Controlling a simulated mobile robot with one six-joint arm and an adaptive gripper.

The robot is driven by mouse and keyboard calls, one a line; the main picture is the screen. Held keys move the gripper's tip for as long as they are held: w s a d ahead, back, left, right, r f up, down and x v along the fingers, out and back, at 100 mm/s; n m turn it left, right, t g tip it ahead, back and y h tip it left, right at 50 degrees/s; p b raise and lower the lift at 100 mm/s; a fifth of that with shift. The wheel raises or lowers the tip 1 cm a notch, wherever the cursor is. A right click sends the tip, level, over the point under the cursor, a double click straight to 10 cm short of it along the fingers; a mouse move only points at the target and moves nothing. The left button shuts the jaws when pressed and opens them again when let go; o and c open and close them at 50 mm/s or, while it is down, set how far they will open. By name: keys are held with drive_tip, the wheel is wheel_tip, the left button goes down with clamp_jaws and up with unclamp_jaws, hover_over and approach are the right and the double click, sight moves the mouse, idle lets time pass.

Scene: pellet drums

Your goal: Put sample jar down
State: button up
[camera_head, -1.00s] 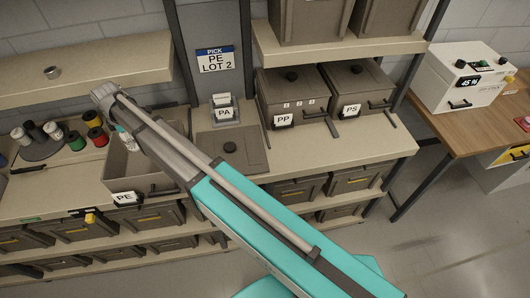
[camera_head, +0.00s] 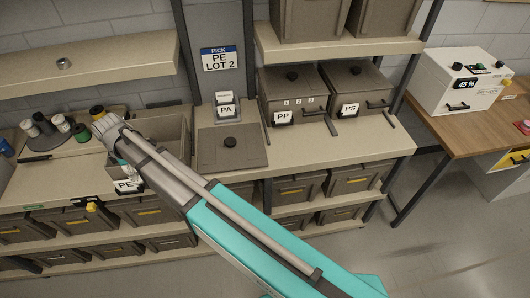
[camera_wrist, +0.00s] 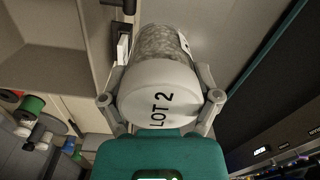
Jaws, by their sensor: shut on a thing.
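In the wrist view my gripper (camera_wrist: 160,101) is shut on the sample jar (camera_wrist: 160,92), with one finger on each side. The jar has a white lid marked "LOT 2" and a clear body full of pale grey pellets; its base faces away from the camera. In the head view my arm covers most of the gripper, and the jar cannot be made out there. The gripper end is over or beside the open bin labelled PE (camera_head: 173,122); I cannot tell the jar's height or whether it touches anything.
Spools (camera_head: 58,124) stand on the bench left of the PE bin. A lidded PA bin (camera_head: 232,150) is right of it, then the PP bin (camera_head: 292,92) and PS bin (camera_head: 355,85). An upper shelf (camera_head: 90,75) overhangs behind. A white machine (camera_head: 455,80) stands far right.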

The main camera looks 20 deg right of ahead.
drive_tip(key=s+d+f+b, duration=0.1)
drive_tip(key=s+f+b, duration=0.2)
drive_tip(key=s, duration=0.5)
drive_tip(key=s+f+b, duration=0.3)
drive_tip(key=s+f, duration=0.1)
drive_tip(key=s, duration=0.3)
drive_tip(key=shift+s+d+f+b, duration=0.15)
drive_tip(key=shift+s+d+b, duration=0.2)
drive_tip(key=shift+d, duration=0.05)
drive_tip(key=shift+s+a, duration=0.1)
